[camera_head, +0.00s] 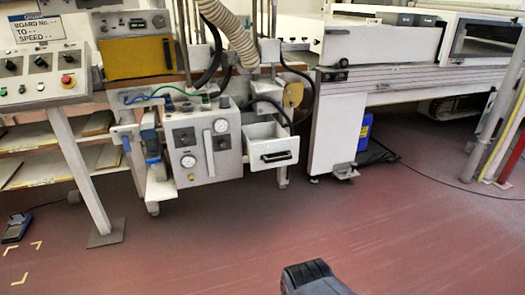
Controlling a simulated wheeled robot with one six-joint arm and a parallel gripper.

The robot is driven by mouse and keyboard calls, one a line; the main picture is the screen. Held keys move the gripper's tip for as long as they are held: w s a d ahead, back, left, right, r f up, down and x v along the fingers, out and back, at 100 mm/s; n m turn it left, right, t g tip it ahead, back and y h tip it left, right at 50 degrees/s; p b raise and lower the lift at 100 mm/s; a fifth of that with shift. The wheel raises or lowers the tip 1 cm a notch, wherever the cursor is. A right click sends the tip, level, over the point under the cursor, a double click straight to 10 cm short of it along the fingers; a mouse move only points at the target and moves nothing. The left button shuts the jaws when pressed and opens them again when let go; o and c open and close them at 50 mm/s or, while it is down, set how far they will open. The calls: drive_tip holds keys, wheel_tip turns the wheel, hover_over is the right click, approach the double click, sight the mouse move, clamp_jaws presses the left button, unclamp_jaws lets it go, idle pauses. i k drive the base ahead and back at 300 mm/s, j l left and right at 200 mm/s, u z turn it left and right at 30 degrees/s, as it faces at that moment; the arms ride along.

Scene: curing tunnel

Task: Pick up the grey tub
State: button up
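I cannot make out a thing that is clearly the grey tub. Two small dark grey box shapes, a left one (398,18) and a right one (427,20), show on top of the long white machine at the upper right; they are too small to tell if either is a tub. A dark, blocky piece, which looks like part of my arm, rises from the bottom edge right of the middle. No gripper fingers can be seen.
A pale drawer (271,152) stands open on the machine with gauges (205,150). A blue container (364,131) stands on the floor behind the white machine leg (335,130). A black cable (440,180) crosses the floor at right. The red floor (200,245) in front is mostly clear.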

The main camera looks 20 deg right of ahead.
sight(396, 19)
drive_tip(key=z, duration=1.5)
